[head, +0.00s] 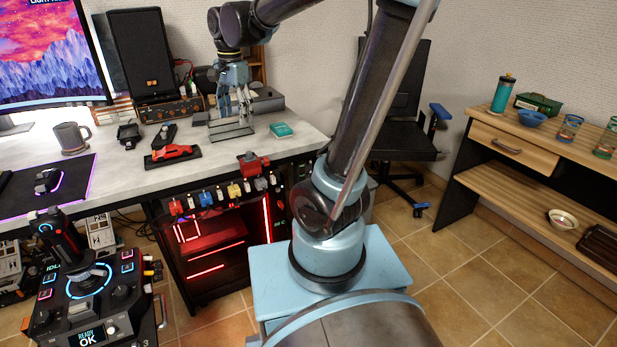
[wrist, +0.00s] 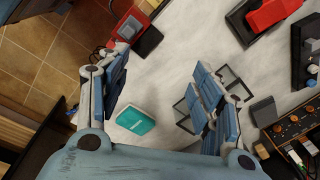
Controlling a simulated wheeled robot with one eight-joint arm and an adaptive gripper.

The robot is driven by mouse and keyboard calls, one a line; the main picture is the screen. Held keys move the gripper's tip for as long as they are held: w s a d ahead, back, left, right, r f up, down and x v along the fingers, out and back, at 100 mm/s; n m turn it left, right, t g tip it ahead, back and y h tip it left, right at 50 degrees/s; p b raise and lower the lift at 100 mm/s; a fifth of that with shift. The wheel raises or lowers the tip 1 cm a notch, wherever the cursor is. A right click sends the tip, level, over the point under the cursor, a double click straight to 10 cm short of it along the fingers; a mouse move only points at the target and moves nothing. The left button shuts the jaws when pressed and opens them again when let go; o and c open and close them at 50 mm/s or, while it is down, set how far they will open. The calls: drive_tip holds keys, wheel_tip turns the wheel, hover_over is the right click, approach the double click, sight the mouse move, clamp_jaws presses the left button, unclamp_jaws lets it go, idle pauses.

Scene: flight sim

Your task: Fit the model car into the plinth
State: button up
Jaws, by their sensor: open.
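The model car (head: 172,151) is red and sits on the desk, on or in a low black base that looks like the plinth (head: 187,157). I cannot tell whether it is fully seated. In the wrist view the red car (wrist: 268,12) and black base (wrist: 243,28) show at the top right, cut by the frame. My gripper (head: 236,112) is over the back of the desk, right of the car. In the wrist view my gripper (wrist: 163,92) has its fingers wide apart, with nothing held. A teal box (wrist: 136,121) lies on the desk below, between them.
A thin-framed stand (head: 230,131) is close below my gripper, partly hidden by a finger in the wrist view. The teal box (head: 281,130) lies right of it. A red clamp-like item (head: 253,163) is at the desk edge. A mug (head: 71,138) stands left.

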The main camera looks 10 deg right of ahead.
drive_tip(key=s+d+f+n+t, duration=0.1)
drive_tip(key=s+d+f+n, duration=0.8)
drive_tip(key=s+d+f, duration=0.5)
drive_tip(key=s+d, duration=0.4)
drive_tip(key=shift+d+f, duration=0.15)
drive_tip(key=shift+f, duration=0.2)
drive_tip(key=shift+w, duration=0.1)
drive_tip(key=shift+w+f, duration=0.2)
drive_tip(key=shift+w, duration=0.25)
